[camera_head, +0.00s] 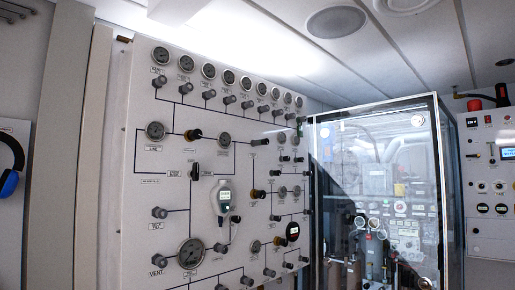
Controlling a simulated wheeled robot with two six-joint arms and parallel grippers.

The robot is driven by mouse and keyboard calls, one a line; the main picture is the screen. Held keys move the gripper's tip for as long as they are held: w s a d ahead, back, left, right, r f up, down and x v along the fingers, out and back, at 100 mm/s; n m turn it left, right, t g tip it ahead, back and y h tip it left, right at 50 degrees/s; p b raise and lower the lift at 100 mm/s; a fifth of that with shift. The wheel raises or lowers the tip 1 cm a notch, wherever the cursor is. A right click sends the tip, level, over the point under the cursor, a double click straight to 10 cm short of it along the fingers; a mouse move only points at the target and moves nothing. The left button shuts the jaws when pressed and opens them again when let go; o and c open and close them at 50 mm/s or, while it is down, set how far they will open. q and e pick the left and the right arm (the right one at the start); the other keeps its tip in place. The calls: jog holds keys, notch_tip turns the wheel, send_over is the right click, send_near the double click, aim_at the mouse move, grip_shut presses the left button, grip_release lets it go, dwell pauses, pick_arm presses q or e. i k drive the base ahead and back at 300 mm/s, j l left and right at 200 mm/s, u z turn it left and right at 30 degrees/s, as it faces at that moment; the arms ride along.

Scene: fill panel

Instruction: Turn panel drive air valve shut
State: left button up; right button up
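A large white panel (118,215) stands at the left and centre, tilted away to the right, with black flow lines, gauges and knobs. A row of round gauges (186,63) runs along its top, with a grey knob under each. A black lever-like valve handle (195,172) sits at mid panel between small labels. The labels are too small to read, so I cannot tell which one is the drive air valve. Neither of my grippers is in view.
A clear glass-walled cabinet (420,185) with metal edges stands right of the panel. A white control box (490,170) with a red light is at the far right. Blue and black headphones (10,170) hang on the left wall.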

aim_at(266, 141)
jog(key=i+j+z, duration=0.1)
jog(key=i+j, duration=0.15)
jog(key=i, duration=0.2)
jog(key=i+j+z, duration=0.1)
jog(key=i+j, duration=0.25)
jog(key=i, duration=0.05)
